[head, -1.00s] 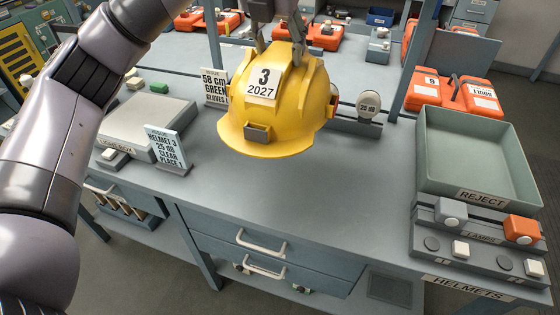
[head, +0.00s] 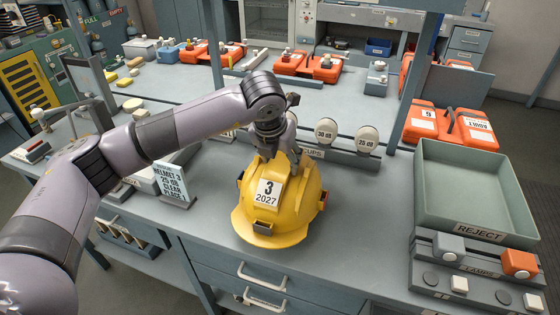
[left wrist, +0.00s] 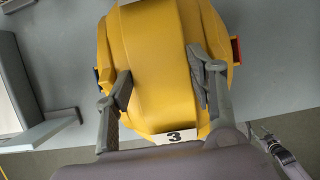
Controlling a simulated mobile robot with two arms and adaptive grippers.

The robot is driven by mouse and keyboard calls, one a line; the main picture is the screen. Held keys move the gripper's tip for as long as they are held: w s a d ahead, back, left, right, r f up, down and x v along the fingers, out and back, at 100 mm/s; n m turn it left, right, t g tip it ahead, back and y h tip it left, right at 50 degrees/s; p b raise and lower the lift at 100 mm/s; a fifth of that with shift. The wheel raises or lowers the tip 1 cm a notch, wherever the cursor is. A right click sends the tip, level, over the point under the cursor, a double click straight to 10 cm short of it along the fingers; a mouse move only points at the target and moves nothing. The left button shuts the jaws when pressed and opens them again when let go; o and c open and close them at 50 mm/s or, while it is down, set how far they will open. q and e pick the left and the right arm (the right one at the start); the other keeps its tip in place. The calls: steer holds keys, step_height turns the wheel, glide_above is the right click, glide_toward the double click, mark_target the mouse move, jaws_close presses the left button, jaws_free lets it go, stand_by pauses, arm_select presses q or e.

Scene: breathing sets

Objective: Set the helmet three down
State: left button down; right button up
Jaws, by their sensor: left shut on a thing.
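The yellow helmet three (head: 300,209), labelled "3 2027", is upright at the front of the grey bench (head: 370,225). Its brim is at or just above the bench top; I cannot tell whether it touches. My left gripper (head: 275,147) is shut on the helmet's crown from above. In the left wrist view, the two fingers (left wrist: 163,88) press on either side of the raised crown ridge of the helmet (left wrist: 160,50). A card (head: 171,182) reading "HELMET 3, 25 dB, CLEAR" stands left of the helmet.
A green-grey reject tray (head: 478,232) stands at the right, behind the lamp rack (head: 450,265). Round ear cups (head: 367,140) stand on a rail behind the helmet. Orange cases (head: 470,130) lie at the back right. The bench between helmet and tray is clear.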

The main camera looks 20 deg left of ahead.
arm_select(q)
steer(key=shift+f, duration=0.8)
steer(key=c, duration=0.7)
jaws_free()
steer(key=shift+f, duration=0.1)
steer(key=shift+r, duration=0.25)
steer(key=b+v, duration=0.2)
steer(key=v, duration=0.9)
steer(key=shift+s+r, duration=0.25)
steer(key=shift+r, duration=0.05)
